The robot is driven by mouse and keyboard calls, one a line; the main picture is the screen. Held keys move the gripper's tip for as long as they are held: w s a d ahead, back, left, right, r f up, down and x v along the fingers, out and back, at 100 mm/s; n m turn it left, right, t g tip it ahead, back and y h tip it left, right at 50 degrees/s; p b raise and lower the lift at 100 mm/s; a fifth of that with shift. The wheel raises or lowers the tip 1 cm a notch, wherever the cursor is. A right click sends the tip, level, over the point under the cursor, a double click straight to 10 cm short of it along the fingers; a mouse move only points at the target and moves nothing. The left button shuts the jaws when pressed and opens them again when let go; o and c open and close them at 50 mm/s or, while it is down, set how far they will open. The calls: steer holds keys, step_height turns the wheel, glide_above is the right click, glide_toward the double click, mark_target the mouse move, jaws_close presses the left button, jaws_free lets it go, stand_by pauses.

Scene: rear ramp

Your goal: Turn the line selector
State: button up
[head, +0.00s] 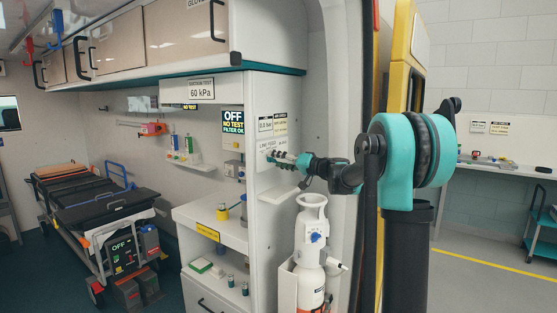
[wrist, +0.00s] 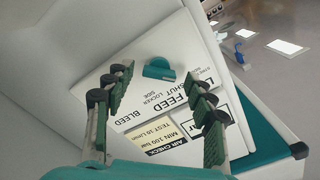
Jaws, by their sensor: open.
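The line selector is a small teal knob (wrist: 158,68) on a white panel marked LINE FEED, SHUT, LOCKER SIDE and BLEED, which appears upside down in the wrist view. My gripper (wrist: 160,82) is open and empty, with one green-padded finger on each side of the knob's line. The knob shows in the gap just beyond the fingertips, apart from both fingers. In the head view my gripper (head: 283,157) is in front of the cabinet's end panel (head: 265,146), and hides the knob there.
A white gas cylinder (head: 312,245) stands below my arm. A counter (head: 205,222) and a stretcher (head: 100,205) are to the left. The yellow-edged vehicle door (head: 397,75) is close behind my arm. Labels (wrist: 155,145) sit beside the knob on the panel.

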steer(key=c, duration=1.2)
steer(key=shift+o, duration=0.2)
steer(key=shift+m, duration=4.3)
steer(key=shift+r, duration=0.1)
